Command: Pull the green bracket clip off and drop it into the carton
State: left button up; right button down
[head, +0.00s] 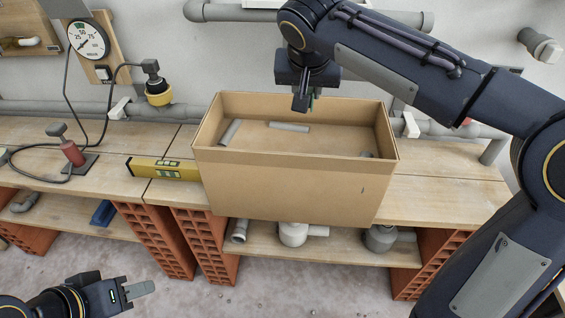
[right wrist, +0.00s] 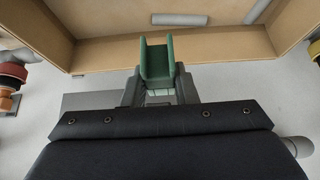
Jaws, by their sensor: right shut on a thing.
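The green bracket clip (right wrist: 156,65) is a U-shaped piece held between the fingers of my right gripper (right wrist: 157,88) in the right wrist view. In the head view my right gripper (head: 302,103) points down over the open carton (head: 290,188), and only a green sliver of the clip (head: 312,103) shows beside it. The carton's inner walls (right wrist: 110,53) show beyond the clip in the right wrist view. The clip is off any pipe and appears above the carton floor. My left gripper (head: 138,290) is at the lower left, away from the bench; its finger gap is unclear.
Grey pipe pieces (head: 289,127) lie in the carton. The carton stands on a wooden bench (head: 440,190) on brick supports. A yellow level (head: 165,170), a red-handled pump (head: 70,150) and a pressure gauge (head: 88,39) are to its left. A wall pipe (head: 190,109) runs behind.

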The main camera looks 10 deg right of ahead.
jog(key=c, duration=1.1)
grip_release()
jog(key=p+v, duration=0.1)
jog(key=v, duration=0.7)
jog(key=s+d+f+n+g+y+p, duration=0.1)
jog(key=s+d+f+p, duration=0.1)
jog(key=s+d+p, duration=0.35)
jog(key=s+d+f+n+g+y+p, duration=0.1)
jog(key=s+d+f+p, duration=0.15)
jog(key=s, duration=0.55)
jog(key=s+f+y+p, duration=0.1)
jog(key=s+f, duration=0.1)
jog(key=s, duration=0.1)
jog(key=s+f+y+p, duration=0.1)
jog(key=s+f, duration=0.1)
jog(key=s, duration=0.1)
jog(key=s+a+f+t+y+p, duration=0.1)
jog(key=s+f, duration=0.1)
jog(key=s, duration=0.2)
jog(key=shift+f+m+y, duration=0.3)
jog(key=shift+f, duration=0.05)
